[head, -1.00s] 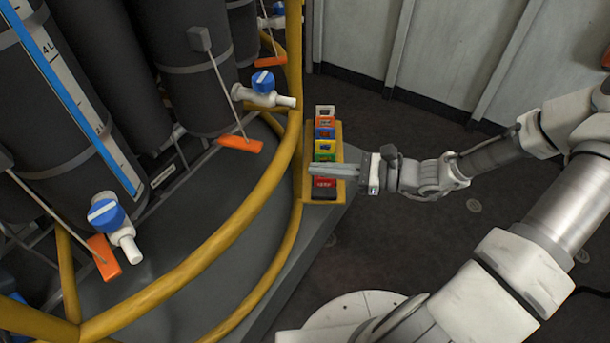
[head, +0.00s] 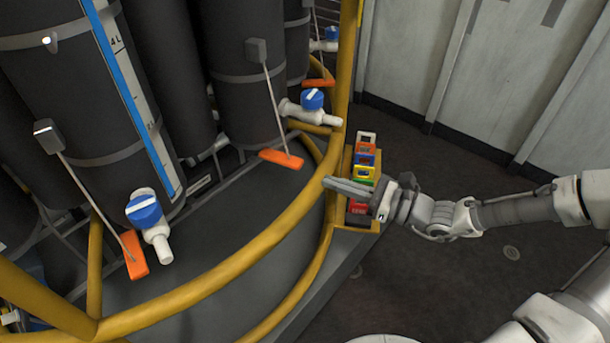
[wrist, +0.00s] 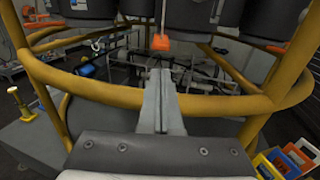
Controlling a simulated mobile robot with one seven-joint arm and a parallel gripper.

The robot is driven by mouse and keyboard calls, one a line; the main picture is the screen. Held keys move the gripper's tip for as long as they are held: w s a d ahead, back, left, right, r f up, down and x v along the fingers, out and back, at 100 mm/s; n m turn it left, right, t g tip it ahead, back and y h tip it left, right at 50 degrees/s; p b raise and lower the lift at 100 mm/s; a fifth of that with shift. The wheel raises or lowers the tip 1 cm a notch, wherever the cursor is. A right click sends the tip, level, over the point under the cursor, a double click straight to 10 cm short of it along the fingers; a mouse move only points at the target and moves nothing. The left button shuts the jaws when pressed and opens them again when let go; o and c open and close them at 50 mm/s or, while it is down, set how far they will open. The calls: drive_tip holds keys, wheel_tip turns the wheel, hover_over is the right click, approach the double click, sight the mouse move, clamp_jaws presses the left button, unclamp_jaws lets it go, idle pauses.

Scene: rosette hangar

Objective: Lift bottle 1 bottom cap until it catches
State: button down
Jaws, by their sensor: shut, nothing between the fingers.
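Several dark bottles stand in the rosette frame; one in the head view (head: 75,80) has a blue-striped level scale beside it. I cannot tell which is bottle 1, and no bottom cap is clearly made out. Blue-handled white valves (head: 145,212) (head: 312,100) sit low by the bottles. Orange tabs (head: 136,255) (head: 281,159) are at the ends of thin rods. My gripper (head: 328,184) is shut and empty, its fingers pointing left at the yellow rail, apart from the bottles. In the wrist view its fingers (wrist: 158,78) point toward an orange tab (wrist: 160,42).
A yellow tubular rail (head: 235,265) curves between my gripper and the bottles; it also spans the wrist view (wrist: 95,92). A yellow rack (head: 350,222) of coloured tags stands just below my gripper. Open dark floor (head: 455,155) lies to the right, before a pale panelled wall.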

drive_tip(key=shift+b+x, duration=0.45)
drive_tip(key=shift+x, duration=3.3)
drive_tip(key=shift+r, duration=0.15)
